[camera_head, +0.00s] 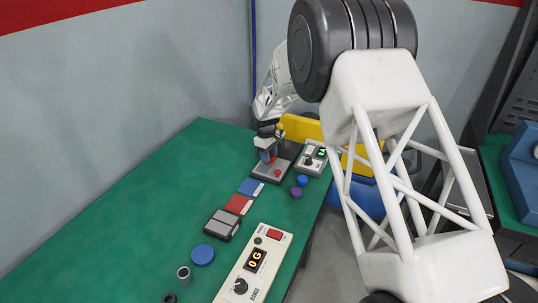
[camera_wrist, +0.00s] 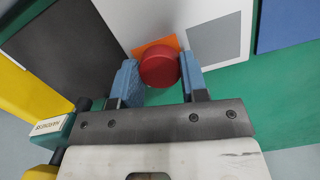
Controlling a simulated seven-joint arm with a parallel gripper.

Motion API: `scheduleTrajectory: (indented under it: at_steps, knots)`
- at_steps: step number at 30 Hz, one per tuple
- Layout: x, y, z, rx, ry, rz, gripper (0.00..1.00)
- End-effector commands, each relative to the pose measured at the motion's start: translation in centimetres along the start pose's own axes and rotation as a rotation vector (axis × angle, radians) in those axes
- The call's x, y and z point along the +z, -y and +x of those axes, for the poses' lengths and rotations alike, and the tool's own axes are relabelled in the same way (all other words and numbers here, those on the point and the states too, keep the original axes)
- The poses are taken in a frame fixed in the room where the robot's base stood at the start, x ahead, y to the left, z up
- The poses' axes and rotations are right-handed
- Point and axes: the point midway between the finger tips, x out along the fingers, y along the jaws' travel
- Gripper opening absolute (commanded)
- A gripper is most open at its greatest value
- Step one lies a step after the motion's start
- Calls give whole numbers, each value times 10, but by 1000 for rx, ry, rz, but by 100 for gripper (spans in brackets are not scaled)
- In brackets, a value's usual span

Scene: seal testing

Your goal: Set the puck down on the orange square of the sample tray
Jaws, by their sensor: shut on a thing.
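My gripper (camera_wrist: 160,76) has blue fingers shut on a round red puck (camera_wrist: 160,66). In the wrist view the puck covers part of an orange square (camera_wrist: 143,49) on the white sample tray (camera_wrist: 118,17). Some orange shows beyond the puck. I cannot tell whether the puck touches the square or is above it. A grey square (camera_wrist: 218,38) lies on the tray to the right.
A dark base with a red button (camera_head: 277,172) and a display box (camera_head: 312,158) stand near my gripper. Blue (camera_head: 251,187) and red (camera_head: 238,204) patches lie nearer. Loose blue and purple discs (camera_head: 296,192) lie to the right. The table's left side (camera_head: 130,215) is clear.

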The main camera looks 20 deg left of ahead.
Motion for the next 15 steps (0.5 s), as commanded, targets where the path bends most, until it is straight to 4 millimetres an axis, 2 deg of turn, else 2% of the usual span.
scheduleTrajectory:
  at_steps: [1, 2, 6, 15]
  knots:
    - [0, 0, 1, 0, 0, 0, 18]
    - [0, 0, 1, 0, 0, 0, 43]
    - [0, 0, 1, 0, 0, 0, 65]
    - [0, 0, 1, 0, 0, 0, 66]
